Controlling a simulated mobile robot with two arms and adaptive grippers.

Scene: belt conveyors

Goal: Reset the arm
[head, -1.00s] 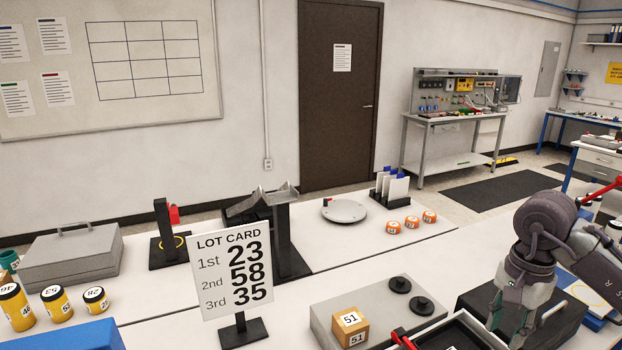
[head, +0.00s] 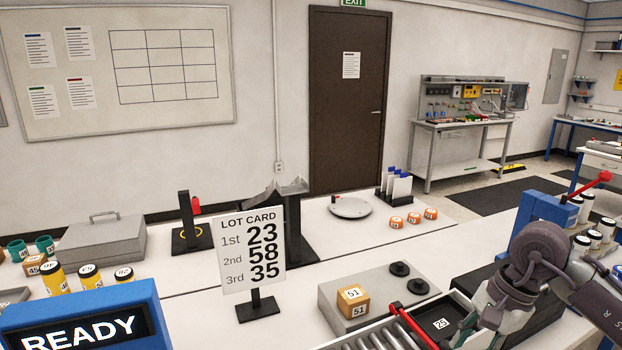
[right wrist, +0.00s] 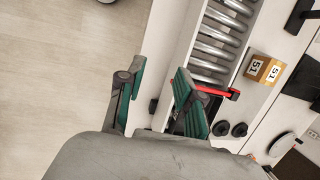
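My right arm comes in from the right in the head view. Its gripper (head: 490,322) points down and left, above the right end of the work surface, and its fingertips are hard to make out there. In the right wrist view the two green-padded fingers of the right gripper (right wrist: 160,74) stand apart with nothing between them. They are over the edge between the pale floor and the roller conveyor (right wrist: 222,35). My left arm and gripper are in neither view.
A lot card (head: 250,252) reads 23, 58, 35. A box marked 51 (head: 352,300) sits on a grey block. A blue READY display (head: 80,325) stands front left. A blue frame (head: 545,205) stands behind my right arm.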

